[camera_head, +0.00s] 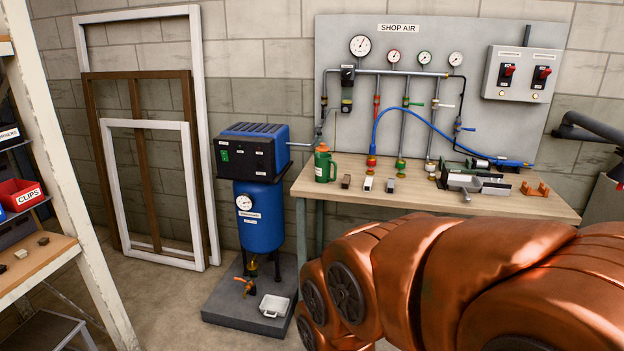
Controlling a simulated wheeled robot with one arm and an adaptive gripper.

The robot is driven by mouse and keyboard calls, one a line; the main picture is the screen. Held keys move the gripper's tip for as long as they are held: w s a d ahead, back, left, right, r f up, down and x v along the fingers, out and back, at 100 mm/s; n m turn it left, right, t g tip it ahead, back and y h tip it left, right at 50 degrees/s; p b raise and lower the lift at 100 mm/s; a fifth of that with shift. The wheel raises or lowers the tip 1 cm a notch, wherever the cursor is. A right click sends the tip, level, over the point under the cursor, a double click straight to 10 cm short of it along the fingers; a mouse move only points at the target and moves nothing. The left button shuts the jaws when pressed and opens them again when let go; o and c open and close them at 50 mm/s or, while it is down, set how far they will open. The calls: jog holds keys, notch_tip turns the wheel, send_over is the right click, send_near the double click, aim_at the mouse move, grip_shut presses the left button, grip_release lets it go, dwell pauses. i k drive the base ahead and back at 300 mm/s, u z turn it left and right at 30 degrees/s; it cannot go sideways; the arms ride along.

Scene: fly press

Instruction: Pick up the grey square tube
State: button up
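Three small block-like pieces stand in a row on the wooden workbench (430,200). The right one, a grey piece (390,185), looks most like the grey square tube; its hollow end is too small to make out. To its left are a whitish piece (368,184) and a brown-grey piece (346,181). My copper-coloured arm fills the lower right, in front of the bench. My gripper is out of view, so its state and its distance from the tube do not show.
A green canister (324,164) stands left of the pieces. A grey vise-like device (476,183) and an orange bracket (535,190) are to the right. Hoses and valves hang behind. A blue compressor (259,210) stands left of the bench, and shelving (70,190) is farther left.

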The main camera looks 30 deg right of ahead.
aim_at(390, 188)
jog(key=u, duration=0.4)
jog(key=i, duration=1.6)
jog(key=z, duration=0.35)
jog(key=i, duration=0.95)
jog(key=z, duration=1.45)
jog(key=i, duration=0.6)
jog(key=z, duration=0.6)
